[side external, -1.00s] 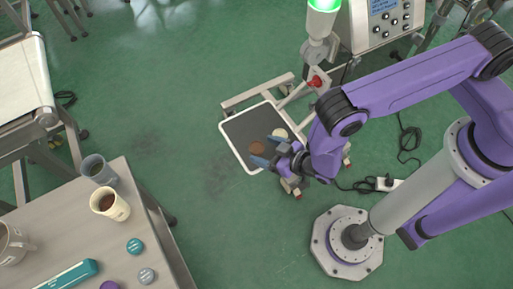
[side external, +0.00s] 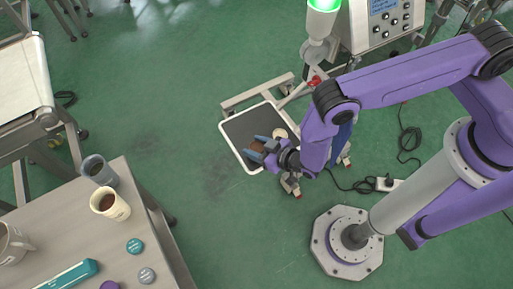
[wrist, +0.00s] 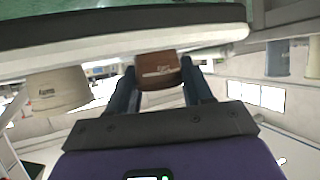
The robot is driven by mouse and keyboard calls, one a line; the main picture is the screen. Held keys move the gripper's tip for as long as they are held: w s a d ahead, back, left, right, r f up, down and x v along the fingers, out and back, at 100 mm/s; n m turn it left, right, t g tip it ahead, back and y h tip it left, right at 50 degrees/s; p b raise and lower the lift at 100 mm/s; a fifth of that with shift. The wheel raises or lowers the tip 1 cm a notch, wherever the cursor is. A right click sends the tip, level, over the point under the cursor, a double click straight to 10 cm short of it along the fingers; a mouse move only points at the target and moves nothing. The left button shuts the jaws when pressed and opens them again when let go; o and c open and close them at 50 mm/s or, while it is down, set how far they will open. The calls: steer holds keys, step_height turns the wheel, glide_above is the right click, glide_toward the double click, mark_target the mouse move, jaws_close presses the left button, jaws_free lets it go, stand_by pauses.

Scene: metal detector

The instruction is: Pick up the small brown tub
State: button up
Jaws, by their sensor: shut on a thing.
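The small brown tub (side external: 257,147) is at the dark tray with a white rim (side external: 232,146) in the side external view. My gripper (side external: 256,149) reaches in from the right, with its blue fingers on either side of the tub. In the wrist view the brown tub (wrist: 157,72) sits between the two fingertips of my gripper (wrist: 158,80), which is shut on it. The tray's pale rim (wrist: 190,40) crosses the top of that view. I cannot tell whether the tub touches the tray.
A metal table (side external: 60,215) with cups and lids stands at lower left. A control panel machine (side external: 385,25) stands behind.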

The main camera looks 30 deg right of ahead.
steer(key=shift+r, duration=0.4)
step_height(320, 180, up, 2)
steer(key=shift+r, duration=0.1)
steer(key=s+d+r, duration=0.8)
steer(key=s+r, duration=0.2)
steer(key=s, duration=0.1)
steer(key=shift+d, duration=0.35)
stand_by(0.6)
